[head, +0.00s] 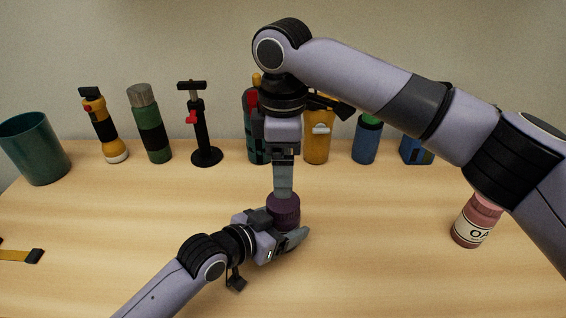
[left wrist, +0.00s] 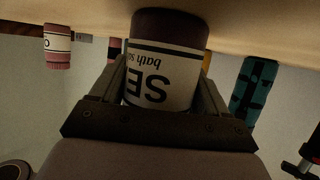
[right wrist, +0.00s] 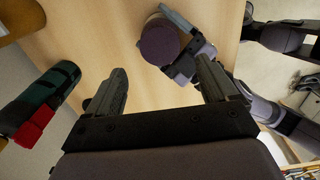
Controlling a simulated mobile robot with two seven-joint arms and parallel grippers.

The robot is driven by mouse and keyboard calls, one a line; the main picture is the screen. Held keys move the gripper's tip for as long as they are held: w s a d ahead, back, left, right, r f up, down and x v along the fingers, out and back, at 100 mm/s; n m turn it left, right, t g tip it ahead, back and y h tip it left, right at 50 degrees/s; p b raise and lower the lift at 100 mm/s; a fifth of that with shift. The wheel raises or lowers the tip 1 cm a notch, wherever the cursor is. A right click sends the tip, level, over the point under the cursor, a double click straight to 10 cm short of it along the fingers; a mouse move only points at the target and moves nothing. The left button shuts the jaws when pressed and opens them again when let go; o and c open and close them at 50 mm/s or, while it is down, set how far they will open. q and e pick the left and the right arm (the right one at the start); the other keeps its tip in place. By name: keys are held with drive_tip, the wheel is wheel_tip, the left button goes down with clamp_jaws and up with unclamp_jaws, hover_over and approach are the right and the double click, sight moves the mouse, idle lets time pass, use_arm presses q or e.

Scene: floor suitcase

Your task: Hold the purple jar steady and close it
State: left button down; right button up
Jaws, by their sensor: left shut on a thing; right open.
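The purple jar (head: 285,211) stands on the table at the centre front, with a dark purple ridged lid on top. My left gripper (head: 284,237) is shut around the jar's body from the front left. The left wrist view shows the jar (left wrist: 165,75) upside down between the fingers, its white label reading "SE" and "bath sa". My right gripper (head: 284,192) points down over the lid. In the right wrist view its fingers (right wrist: 162,84) are open and empty, and the round lid top (right wrist: 159,40) shows beyond them. Whether the lid is screwed tight cannot be told.
A pink jar (head: 475,222) stands at the right, partly behind my right arm. A teal cup (head: 35,148), a yellow flashlight (head: 104,128), a green bottle (head: 150,125), a black stand (head: 205,155) and several bottles line the back. A yellow strap (head: 15,255) lies at the left edge.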

sight(283, 201)
wheel_tip(283, 201, down, 8)
drive_tip(key=shift+r, duration=0.15)
idle(0.4)
drive_tip(key=c, duration=1)
drive_tip(key=o, duration=1.1)
drive_tip(key=shift+r, duration=2.25)
